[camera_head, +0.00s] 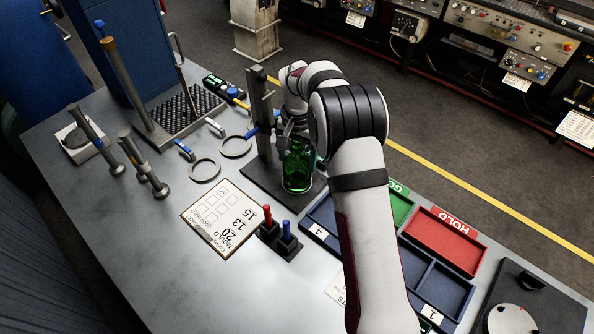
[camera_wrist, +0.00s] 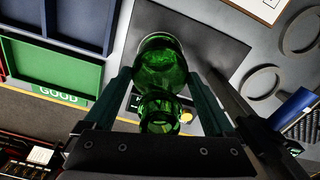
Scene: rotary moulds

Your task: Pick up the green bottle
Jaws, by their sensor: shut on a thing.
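The green bottle (camera_head: 297,168) is translucent glass and stands at the dark base plate (camera_head: 262,184) of a metal stand, close to the stand's upright post (camera_head: 262,120). In the wrist view the bottle (camera_wrist: 160,68) lies between the two fingers of my gripper (camera_wrist: 162,98), which is shut on it near its neck. In the head view my arm hides most of the gripper and part of the bottle. I cannot tell whether the bottle's bottom touches the plate.
A blue tray (camera_head: 318,226), a green GOOD tray (camera_head: 398,208) and a red HOLD tray (camera_head: 447,241) lie right of the stand. A clipboard sheet (camera_head: 222,222) and a red and blue pen holder (camera_head: 281,243) are in front. Two metal rings (camera_head: 236,147) lie at left.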

